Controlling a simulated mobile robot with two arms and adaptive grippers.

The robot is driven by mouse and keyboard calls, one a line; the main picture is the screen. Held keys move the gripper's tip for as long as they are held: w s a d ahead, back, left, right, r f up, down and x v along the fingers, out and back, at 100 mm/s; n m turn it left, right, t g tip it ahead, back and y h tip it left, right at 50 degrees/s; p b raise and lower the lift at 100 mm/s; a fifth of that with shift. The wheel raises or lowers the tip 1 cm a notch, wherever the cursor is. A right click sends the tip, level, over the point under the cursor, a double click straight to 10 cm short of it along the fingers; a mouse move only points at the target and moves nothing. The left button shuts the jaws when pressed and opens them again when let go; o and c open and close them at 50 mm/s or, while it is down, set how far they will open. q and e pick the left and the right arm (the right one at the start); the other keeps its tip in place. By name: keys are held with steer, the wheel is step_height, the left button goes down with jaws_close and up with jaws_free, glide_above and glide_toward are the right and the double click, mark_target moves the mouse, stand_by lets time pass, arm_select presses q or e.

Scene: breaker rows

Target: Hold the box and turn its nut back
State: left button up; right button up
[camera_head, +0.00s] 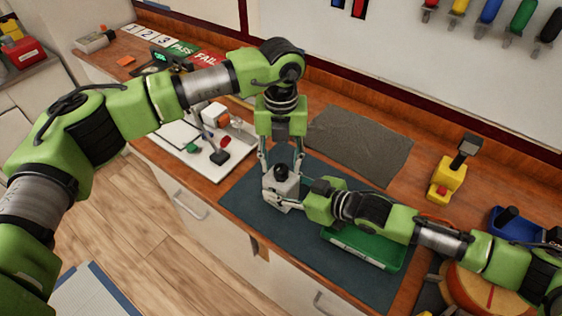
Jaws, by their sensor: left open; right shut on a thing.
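The box (286,190) is a small light-grey block standing on the dark blue-grey mat (245,207). A black round nut (281,171) sits on its top. My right gripper (284,203) comes in from the right and is shut on the box, low on its near side. My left gripper (278,165) points down from above, open, with its fingers on either side of the nut. I cannot tell whether the fingers touch the nut. Part of the box is hidden behind the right gripper's fingers.
A green tray (365,249) lies under my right forearm. A grey textured pad (359,143) lies behind the mat. A white board with small parts (197,160) is at the left.

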mark_target(281, 167)
arm_select(q)
step_height(281, 167, up, 11)
steer(key=shift+r, duration=0.15)
stand_by(0.6)
arm_select(e)
steer(key=o, duration=1.6)
steer(key=v, duration=1.2)
steer(key=shift+s+f, duration=0.1)
